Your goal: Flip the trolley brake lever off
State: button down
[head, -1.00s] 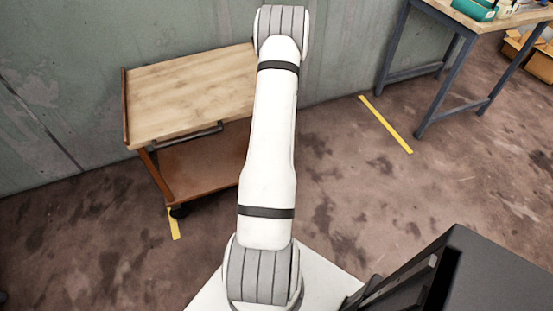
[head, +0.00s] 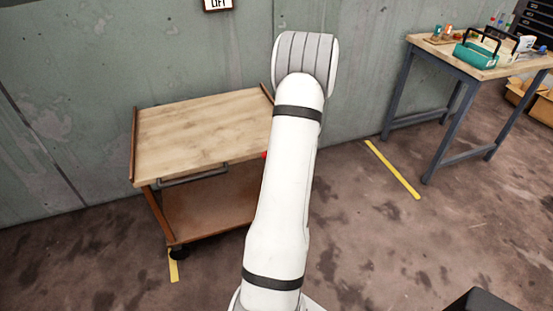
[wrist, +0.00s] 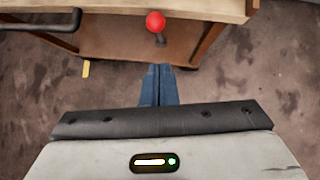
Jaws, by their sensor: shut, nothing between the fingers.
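The trolley (head: 195,130) has a pale wooden top and a brown lower shelf, and stands against the wall at left in the head view. Its brake lever shows in the wrist view as a red ball knob (wrist: 155,21) on a short dark stem below the top's edge. A bit of the red knob (head: 264,154) also shows beside my arm in the head view. My gripper (wrist: 162,70) has its blue fingers together, empty, just below the knob in the wrist picture, with a visible gap. My arm hides the gripper in the head view.
A dark handle bar (wrist: 45,22) runs along the trolley's front edge, left of the lever. A workbench (head: 470,62) with a teal toolbox (head: 480,54) stands at right. Yellow floor tape (head: 392,169) marks the open floor between them.

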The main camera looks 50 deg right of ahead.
jog(key=shift+v, duration=1.65)
jog(key=shift+w, duration=0.1)
jog(key=w+a+r+n+y+p, duration=0.1)
jog(key=w+a+r+n, duration=0.3)
jog(key=a, duration=0.3)
jog(key=w+a+r+n+y, duration=0.2)
jog(key=w+a+r+n, duration=0.1)
jog(key=a+r+n, duration=0.3)
jog(key=w+a+r+n+y+p, duration=0.1)
jog(key=w+a+r+n, duration=0.25)
jog(key=a, duration=0.55)
jog(key=s+a+r+n+g+y, duration=0.1)
jog(key=s+a+r+n, duration=0.15)
jog(key=a+n, duration=0.45)
jog(key=s+a+r+n+g, duration=0.15)
jog(key=a+r+n, duration=0.3)
jog(key=a, duration=0.45)
jog(key=s+a+r+n+g+h+p, duration=0.1)
jog(key=s+a+r+n, duration=0.1)
jog(key=s+a+n, duration=0.3)
jog(key=s+a+r+n+g+h+p, duration=0.1)
jog(key=s+a+n, duration=0.3)
jog(key=s+n, duration=0.5)
jog(key=shift+a+r+n, duration=0.35)
jog(key=shift+r+n, duration=0.1)
jog(key=shift+n, duration=0.25)
